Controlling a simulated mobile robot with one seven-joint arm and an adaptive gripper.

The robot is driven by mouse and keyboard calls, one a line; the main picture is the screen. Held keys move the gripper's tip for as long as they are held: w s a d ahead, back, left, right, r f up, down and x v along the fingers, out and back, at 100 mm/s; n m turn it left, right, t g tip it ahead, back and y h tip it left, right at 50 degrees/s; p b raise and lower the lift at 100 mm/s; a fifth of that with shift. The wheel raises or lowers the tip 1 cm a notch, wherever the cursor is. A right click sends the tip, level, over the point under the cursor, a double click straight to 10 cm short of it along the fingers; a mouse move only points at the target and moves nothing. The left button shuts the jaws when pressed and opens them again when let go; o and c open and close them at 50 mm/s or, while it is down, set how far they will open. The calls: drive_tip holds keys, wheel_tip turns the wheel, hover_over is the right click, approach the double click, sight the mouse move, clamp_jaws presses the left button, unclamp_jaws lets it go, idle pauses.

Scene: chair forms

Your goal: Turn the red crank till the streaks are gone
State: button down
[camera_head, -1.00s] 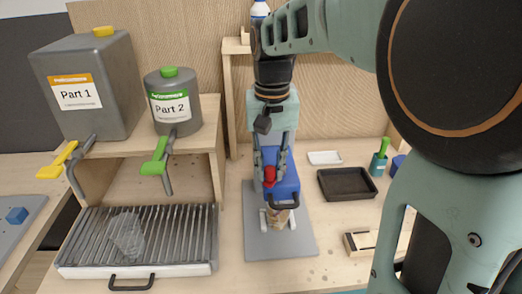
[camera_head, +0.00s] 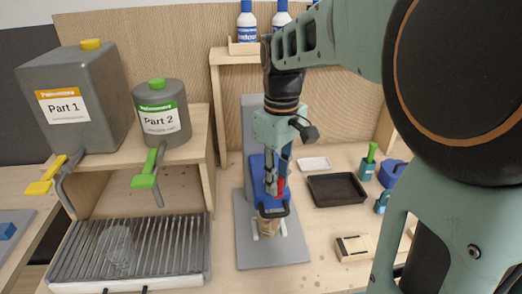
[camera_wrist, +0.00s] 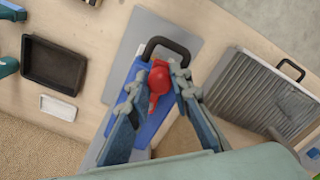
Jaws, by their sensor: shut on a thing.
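The red crank (camera_head: 282,187) sits on top of the blue mixer head (camera_head: 257,168) of a grey stand. In the wrist view, the crank's round red knob (camera_wrist: 159,80) lies between the fingertips. My gripper (camera_head: 276,184) reaches down from above and is shut on the crank; it also shows in the wrist view (camera_wrist: 161,75). The cup's contents, and any streaks, are hidden.
At left, a Part 1 can (camera_head: 75,100) and a Part 2 can (camera_head: 161,113) stand on a wooden shelf above a ribbed tray (camera_head: 85,262) holding a clear cup (camera_head: 118,250). At right are a black tray (camera_head: 336,190), a white dish (camera_head: 314,164) and a small wooden box (camera_head: 354,247).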

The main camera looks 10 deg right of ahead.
drive_tip(key=shift+d, duration=0.15)
idle(0.4)
drive_tip(key=c, duration=1.7)
unclamp_jaws()
drive_tip(key=shift+c, duration=0.2)
drive_tip(key=shift+r, duration=0.1)
wheel_tip(320, 180, up, 12)
